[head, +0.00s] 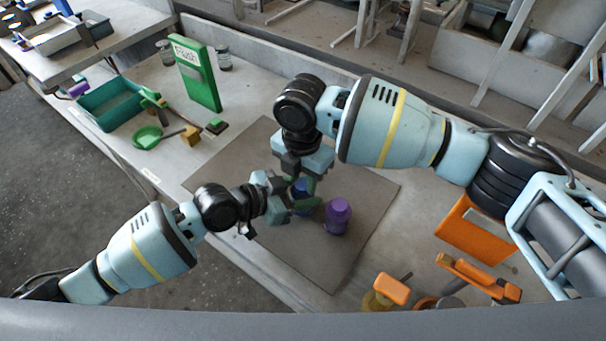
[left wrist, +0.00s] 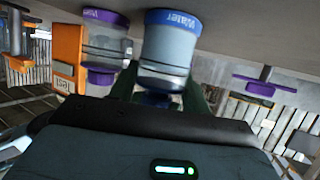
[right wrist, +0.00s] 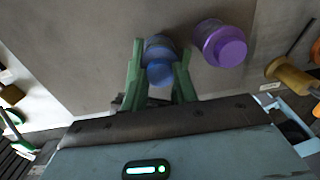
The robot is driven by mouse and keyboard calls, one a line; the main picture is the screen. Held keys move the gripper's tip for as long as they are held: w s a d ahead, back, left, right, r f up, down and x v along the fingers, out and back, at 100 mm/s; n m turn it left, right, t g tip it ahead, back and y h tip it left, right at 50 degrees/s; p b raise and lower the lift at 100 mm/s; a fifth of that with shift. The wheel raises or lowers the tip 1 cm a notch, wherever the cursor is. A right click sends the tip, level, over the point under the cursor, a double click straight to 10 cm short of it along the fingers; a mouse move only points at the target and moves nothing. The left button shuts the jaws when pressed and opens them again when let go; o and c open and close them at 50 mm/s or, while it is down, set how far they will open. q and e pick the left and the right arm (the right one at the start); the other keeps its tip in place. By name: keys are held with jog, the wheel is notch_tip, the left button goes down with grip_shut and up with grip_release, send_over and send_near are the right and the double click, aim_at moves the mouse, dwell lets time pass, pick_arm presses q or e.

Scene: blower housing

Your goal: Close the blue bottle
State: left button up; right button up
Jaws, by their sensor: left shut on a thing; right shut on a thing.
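The blue bottle (head: 303,197) stands on the grey mat (head: 335,270), mostly hidden by both grippers in the head view. The left wrist view shows its body (left wrist: 168,50), labelled "Water", between the fingers. My left gripper (head: 288,203) is shut on the body from the side. My right gripper (head: 305,184) comes from above. In the right wrist view its green fingers (right wrist: 157,78) are shut on the blue cap (right wrist: 159,72), lined up over the bottle. I cannot tell whether the cap is fully seated.
A closed purple bottle (head: 338,216) stands upright just right of the blue one. A green bin (head: 112,103), green box (head: 197,75) and green tools lie at the back left. An orange bin (head: 470,232) and orange tools lie at the right. The mat's front is clear.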

jog(key=o, duration=1)
jog(key=shift+a, duration=0.15)
jog(key=shift+r, duration=2.3)
jog(key=c, duration=0.4)
jog(key=shift+o, duration=0.2)
notch_tip(320, 180, up, 7)
jog(key=n, duration=1.2)
